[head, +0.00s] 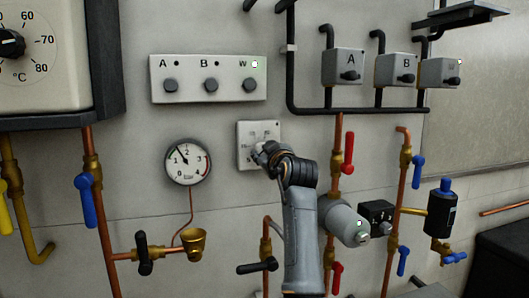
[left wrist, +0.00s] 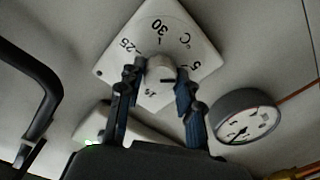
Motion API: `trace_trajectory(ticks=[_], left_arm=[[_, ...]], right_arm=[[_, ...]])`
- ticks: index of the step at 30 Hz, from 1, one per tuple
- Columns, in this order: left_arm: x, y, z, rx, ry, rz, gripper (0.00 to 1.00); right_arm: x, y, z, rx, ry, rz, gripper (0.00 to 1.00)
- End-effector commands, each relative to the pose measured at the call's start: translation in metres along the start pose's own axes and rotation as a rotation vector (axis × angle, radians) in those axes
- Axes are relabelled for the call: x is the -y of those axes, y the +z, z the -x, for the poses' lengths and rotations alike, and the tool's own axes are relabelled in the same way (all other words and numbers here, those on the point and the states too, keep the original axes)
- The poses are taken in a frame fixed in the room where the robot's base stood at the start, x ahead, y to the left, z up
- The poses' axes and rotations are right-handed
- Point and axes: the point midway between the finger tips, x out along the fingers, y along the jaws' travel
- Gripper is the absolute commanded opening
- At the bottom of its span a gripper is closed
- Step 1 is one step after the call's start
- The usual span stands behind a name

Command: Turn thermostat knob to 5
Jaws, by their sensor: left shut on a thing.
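The thermostat is a pale square plate (head: 244,136) on the wall, mostly behind my left gripper (head: 264,152) in the head view. In the left wrist view its plate (left wrist: 184,32) is turned and shows 30, 25, 5, 15 and °C. The white round knob (left wrist: 159,66) sits at the plate's middle. My left gripper (left wrist: 159,82) has one blue-grey finger on each side of the knob and is shut on it. A short dark mark shows by the knob on the side towards the 5. I cannot tell the exact setting. My right gripper is not in view.
A pressure gauge (head: 187,162) is left of the thermostat. A panel with buttons A, B and W (head: 208,78) is above it. Copper pipes, valves with coloured handles and a grey cylindrical unit (head: 342,221) are close to my left arm on the right.

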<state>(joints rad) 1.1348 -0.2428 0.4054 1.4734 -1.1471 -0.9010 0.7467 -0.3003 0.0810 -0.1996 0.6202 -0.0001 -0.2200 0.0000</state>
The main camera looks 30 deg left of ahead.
Motion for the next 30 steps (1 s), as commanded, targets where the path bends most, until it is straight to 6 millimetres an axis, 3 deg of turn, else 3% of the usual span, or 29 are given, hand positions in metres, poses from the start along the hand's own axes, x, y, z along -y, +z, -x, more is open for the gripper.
trace_trajectory(ticks=[1, 2, 5, 17, 30], left_arm=[[-0.003, -0.006, 0.001, -0.013, 0.008, 0.004, 0.04], [-0.003, -0.006, 0.001, -0.013, 0.008, 0.004, 0.39], [-0.002, -0.005, 0.001, -0.011, 0.007, 0.003, 0.58], [-0.005, -0.009, 0.000, -0.005, 0.004, 0.002, 0.58], [-0.041, -0.078, 0.001, -0.007, 0.005, 0.002, 0.58]], right_arm=[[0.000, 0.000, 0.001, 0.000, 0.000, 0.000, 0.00], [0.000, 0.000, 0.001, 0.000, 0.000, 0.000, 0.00], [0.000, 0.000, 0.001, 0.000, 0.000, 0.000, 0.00], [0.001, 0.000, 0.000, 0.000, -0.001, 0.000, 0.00], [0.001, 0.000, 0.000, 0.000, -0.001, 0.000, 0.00]])
